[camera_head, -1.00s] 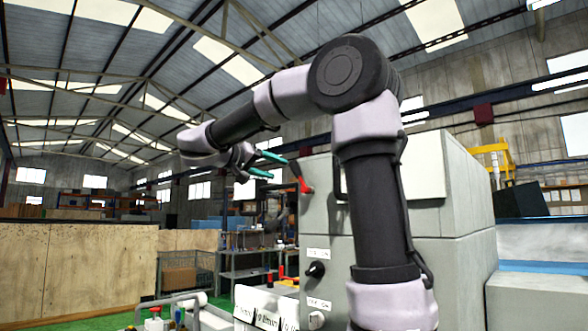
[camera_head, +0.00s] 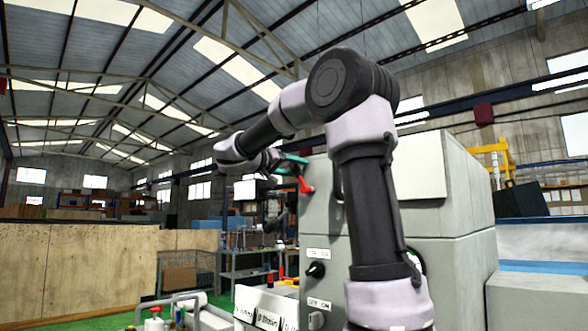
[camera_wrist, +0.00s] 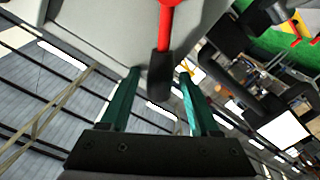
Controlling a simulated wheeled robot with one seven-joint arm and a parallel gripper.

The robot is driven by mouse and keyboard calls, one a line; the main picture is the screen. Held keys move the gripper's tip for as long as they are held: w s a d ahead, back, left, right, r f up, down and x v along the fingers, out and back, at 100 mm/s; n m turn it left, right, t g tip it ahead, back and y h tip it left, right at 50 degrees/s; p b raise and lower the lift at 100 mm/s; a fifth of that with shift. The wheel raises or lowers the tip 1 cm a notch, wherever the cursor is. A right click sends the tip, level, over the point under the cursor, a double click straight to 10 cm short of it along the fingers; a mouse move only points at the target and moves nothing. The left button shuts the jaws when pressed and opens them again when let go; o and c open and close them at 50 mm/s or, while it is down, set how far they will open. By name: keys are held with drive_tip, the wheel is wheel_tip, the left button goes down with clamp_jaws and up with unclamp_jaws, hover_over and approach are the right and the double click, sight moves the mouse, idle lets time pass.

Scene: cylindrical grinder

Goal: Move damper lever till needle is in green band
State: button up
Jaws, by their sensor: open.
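The lever, red with a black grip, shows in the wrist view (camera_wrist: 161,70) at the top centre; its black end lies between the two fingers with gaps on both sides. In the head view its red part (camera_head: 305,182) stands out from the machine's left edge. My gripper (camera_wrist: 160,75) has green fingers and is open around the grip, holding nothing. It also shows small in the head view (camera_head: 292,164), at the lever. A dark-rimmed round thing (camera_head: 418,262) is mostly hidden behind my arm; I cannot read any needle or green band.
The grey machine cabinet (camera_head: 455,200) fills the right, with a black knob (camera_head: 316,270) and labels on its front. A wooden partition (camera_head: 80,265) stands at left. A wire cage (camera_head: 188,270) and shelves lie behind. The space left of the lever looks open.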

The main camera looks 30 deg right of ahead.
clamp_jaws()
idle(1.4)
